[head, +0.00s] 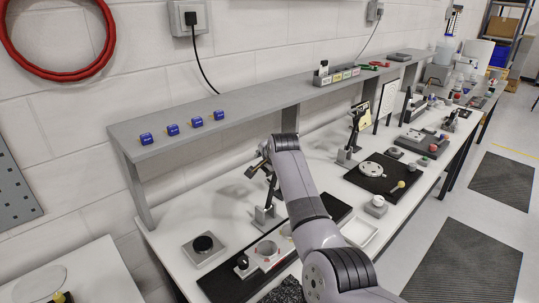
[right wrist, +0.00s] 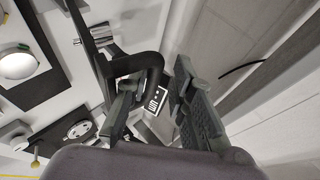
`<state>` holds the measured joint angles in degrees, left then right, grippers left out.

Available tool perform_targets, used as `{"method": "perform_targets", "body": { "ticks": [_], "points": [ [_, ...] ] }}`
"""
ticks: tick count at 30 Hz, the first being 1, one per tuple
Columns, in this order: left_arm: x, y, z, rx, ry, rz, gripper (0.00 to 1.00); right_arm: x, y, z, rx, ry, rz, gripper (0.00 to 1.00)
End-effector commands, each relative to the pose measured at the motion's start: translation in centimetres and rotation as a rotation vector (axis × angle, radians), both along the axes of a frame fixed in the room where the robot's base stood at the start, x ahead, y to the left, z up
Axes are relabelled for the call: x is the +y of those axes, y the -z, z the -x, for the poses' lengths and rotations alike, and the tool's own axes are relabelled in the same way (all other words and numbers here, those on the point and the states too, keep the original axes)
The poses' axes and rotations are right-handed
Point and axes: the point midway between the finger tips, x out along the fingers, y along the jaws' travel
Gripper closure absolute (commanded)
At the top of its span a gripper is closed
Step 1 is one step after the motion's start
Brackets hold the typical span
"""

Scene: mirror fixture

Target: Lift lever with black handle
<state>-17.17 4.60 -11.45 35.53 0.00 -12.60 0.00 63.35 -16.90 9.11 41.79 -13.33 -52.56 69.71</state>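My right arm reaches up from the bottom of the head view to its gripper (head: 265,172), above the left part of the bench and beside a stand with a dark upright (head: 267,212). In the right wrist view the two fingers of the right gripper (right wrist: 153,82) are apart. A black curved part (right wrist: 140,62), which looks like the lever handle, lies at the fingertips. A black bar (right wrist: 92,40) and a silver cylinder (right wrist: 111,41) are beside it. I cannot tell whether the fingers touch the handle. My left gripper is not clearly visible.
A grey shelf (head: 250,104) with several blue cubes (head: 172,130) runs behind the gripper along the wall. A second stand (head: 347,157) and a black board with a disc (head: 376,171) are further right.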

Motion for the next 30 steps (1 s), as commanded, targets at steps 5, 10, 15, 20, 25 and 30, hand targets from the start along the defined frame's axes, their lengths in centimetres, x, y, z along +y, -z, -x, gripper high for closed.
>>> {"method": "perform_targets", "body": {
  "ticks": [5,10,15,20,25,30],
  "points": [
    [0.0,0.0,0.0,0.001,0.0,0.0,1.0,-0.3,-2.0,1.4,-0.018,0.001,-0.003,0.8],
    [0.0,-0.1,0.0,0.001,0.0,0.0,1.0,-0.6,-3.2,2.7,-0.018,0.001,-0.002,0.8],
    [0.0,0.0,0.0,0.0,0.0,0.0,1.0,-0.8,-3.7,3.5,-0.018,0.003,0.0,0.8],
    [0.0,0.0,0.0,0.0,0.0,0.0,1.0,-0.9,-3.8,3.7,-0.017,0.002,0.001,0.8],
    [0.0,0.0,0.0,0.0,0.0,0.0,1.0,-0.9,-3.8,3.6,-0.017,0.003,0.0,0.8],
    [-0.1,0.0,-0.1,-0.001,0.0,0.0,1.0,-0.9,-3.8,3.6,-0.017,0.003,0.0,0.8]
  ]
}}
